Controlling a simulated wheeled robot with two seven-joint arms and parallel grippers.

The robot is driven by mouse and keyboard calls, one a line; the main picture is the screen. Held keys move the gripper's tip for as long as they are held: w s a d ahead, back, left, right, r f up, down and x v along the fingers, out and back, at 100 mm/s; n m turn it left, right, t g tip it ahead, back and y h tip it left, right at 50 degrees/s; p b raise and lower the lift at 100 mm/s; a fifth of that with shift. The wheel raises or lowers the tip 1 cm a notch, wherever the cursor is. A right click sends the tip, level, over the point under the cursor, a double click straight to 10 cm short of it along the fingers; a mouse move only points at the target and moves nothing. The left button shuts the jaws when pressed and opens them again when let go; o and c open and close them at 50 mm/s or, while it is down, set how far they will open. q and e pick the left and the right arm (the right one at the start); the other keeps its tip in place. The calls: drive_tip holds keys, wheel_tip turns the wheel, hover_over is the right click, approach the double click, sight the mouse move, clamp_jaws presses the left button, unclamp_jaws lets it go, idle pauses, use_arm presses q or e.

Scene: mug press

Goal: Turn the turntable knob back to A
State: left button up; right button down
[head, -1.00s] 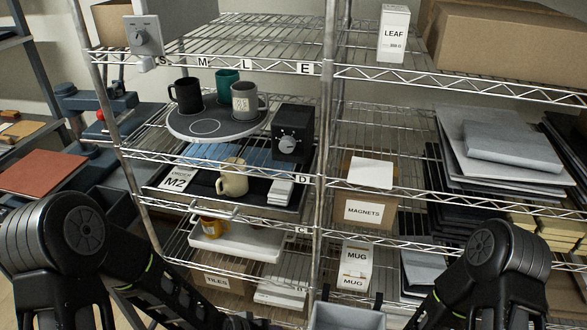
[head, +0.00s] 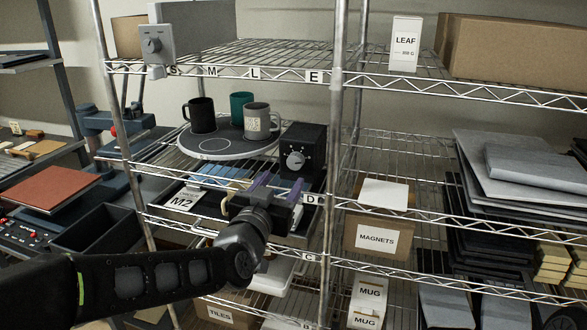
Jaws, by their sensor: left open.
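The turntable (head: 215,146) is a round grey disc on the middle shelf, with a black mug (head: 200,115), a teal mug (head: 241,107) and a grey mug (head: 258,122) standing on it. Right of it is a black control box (head: 313,143) with a grey round knob (head: 296,161). The markings around the knob are too small to read. My left gripper (head: 273,183) is open, its fingers pointing at the shelf just below and left of the knob, apart from it. My right gripper is not in view.
A shelf rail (head: 320,199) labelled D runs in front, below the box. A metal post (head: 333,190) stands right of the box. A grey box with another dial (head: 152,45) sits at the upper left. A MAGNETS box (head: 377,237) stands lower right.

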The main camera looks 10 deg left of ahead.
sight(294, 164)
use_arm(q)
drive_tip(key=w, duration=0.4)
drive_tip(key=w+p, duration=0.1)
drive_tip(key=w, duration=0.2)
drive_tip(key=shift+w+d, duration=0.2)
drive_tip(key=shift+w, duration=0.2)
clamp_jaws()
